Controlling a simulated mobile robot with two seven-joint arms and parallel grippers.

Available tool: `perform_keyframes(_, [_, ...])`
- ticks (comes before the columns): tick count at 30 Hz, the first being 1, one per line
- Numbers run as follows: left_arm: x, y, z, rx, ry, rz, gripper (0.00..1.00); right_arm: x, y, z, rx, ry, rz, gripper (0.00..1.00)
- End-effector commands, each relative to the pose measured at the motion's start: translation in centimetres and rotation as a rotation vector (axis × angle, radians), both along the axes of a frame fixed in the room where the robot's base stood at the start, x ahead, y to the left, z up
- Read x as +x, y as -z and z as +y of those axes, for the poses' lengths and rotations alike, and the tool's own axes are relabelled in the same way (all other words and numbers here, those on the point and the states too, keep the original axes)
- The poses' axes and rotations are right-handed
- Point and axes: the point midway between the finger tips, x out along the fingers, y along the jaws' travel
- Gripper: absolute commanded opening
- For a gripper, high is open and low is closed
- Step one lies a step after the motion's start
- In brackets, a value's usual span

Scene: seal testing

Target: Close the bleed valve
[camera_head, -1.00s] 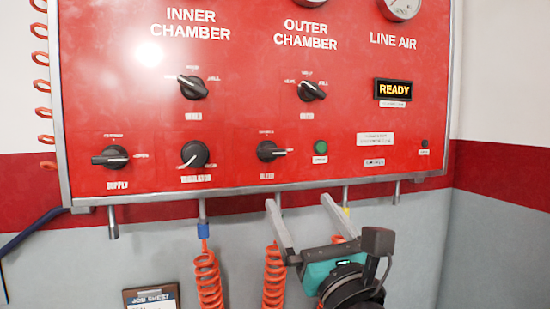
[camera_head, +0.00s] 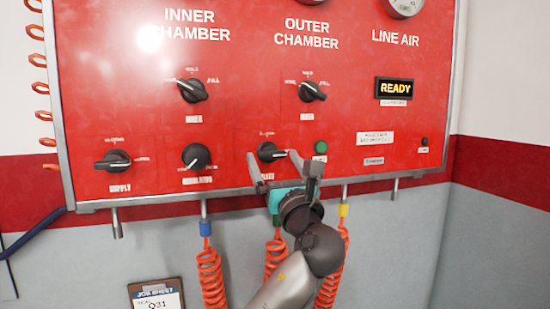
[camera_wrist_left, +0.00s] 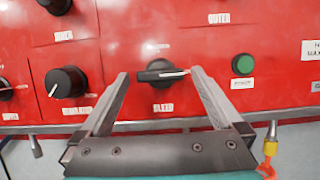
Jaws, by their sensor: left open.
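The bleed valve is a black knob (camera_head: 269,152) low on the red panel (camera_head: 245,120), left of the green button. Its pale pointer line lies nearly level, toward the right. It also shows in the left wrist view (camera_wrist_left: 160,73). My left gripper (camera_head: 272,155) is open, with one finger on each side of the knob. In the left wrist view the fingers (camera_wrist_left: 160,75) stand wide apart and no contact with the knob shows. The knob's label is partly covered by the gripper in the head view. My right gripper is not in view.
The supply knob (camera_head: 114,160) and regulator knob (camera_head: 196,157) are to the left. The green button (camera_head: 320,147) is close to the right finger. Orange coiled hoses (camera_head: 210,278) hang below the panel. A job sheet (camera_head: 157,298) is at the lower left. A sign (camera_head: 394,88) reads READY.

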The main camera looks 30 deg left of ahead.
Motion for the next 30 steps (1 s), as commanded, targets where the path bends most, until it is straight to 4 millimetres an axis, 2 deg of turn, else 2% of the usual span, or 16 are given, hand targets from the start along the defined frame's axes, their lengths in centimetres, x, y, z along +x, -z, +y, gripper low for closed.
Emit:
perform_keyframes(8, [0.08,-0.01,0.1,0.0,0.0,0.0,0.99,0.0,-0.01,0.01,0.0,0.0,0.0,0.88])
perform_keyframes(27, [0.06,0.0,0.06,0.001,0.0,0.001,0.27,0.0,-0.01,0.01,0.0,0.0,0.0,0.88])
perform_keyframes(30, [0.06,0.0,0.06,0.001,0.0,0.001,0.19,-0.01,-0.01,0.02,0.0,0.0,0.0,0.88])
